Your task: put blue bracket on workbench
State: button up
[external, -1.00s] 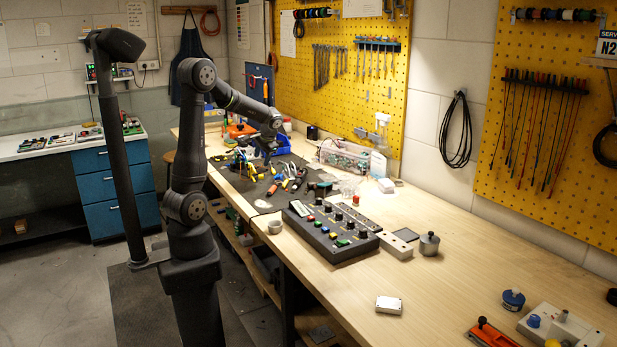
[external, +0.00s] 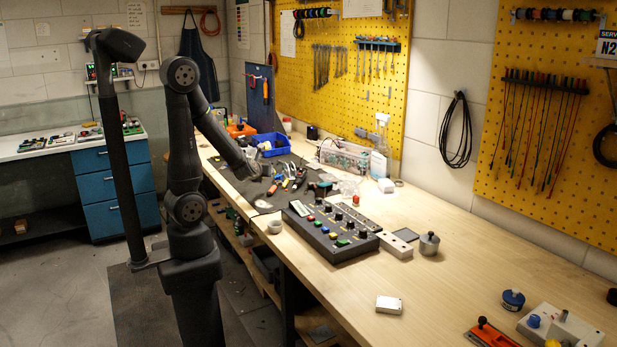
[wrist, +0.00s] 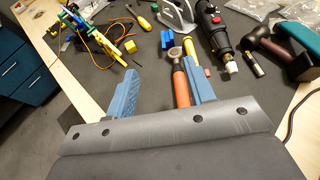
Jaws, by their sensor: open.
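In the wrist view a small blue piece (wrist: 167,38), which may be the blue bracket, lies on the dark mat beyond my fingertips. My gripper (wrist: 161,70) is open, with its two blue-grey fingers apart and nothing held between them. In the external view my gripper (external: 257,174) is low over the near-left part of the mat. I cannot make out the blue piece there. The workbench (external: 450,270) is a long wooden top, with bare wood toward the front right.
An orange-handled tool (wrist: 181,86) lies beside the right finger. A blue bin (external: 272,145) stands behind; a control box (external: 330,232) is nearer.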

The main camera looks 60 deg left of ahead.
send_near(278, 176)
jog(key=shift+m, duration=0.3)
jog(key=w+a, duration=0.2)
jog(key=a, duration=0.1)
jog(key=shift+w+a+f, duration=0.1)
jog(key=shift+w+a, duration=0.05)
jog(key=shift+w, duration=0.15)
jog(key=shift+w+d+x, duration=0.1)
jog(key=shift+d+x, duration=0.05)
jog(key=shift+x, duration=1.15)
jog(key=shift+w+d+x, duration=0.1)
jog(key=shift+x, duration=1.2)
jog(key=shift+f, duration=0.1)
grip_shut()
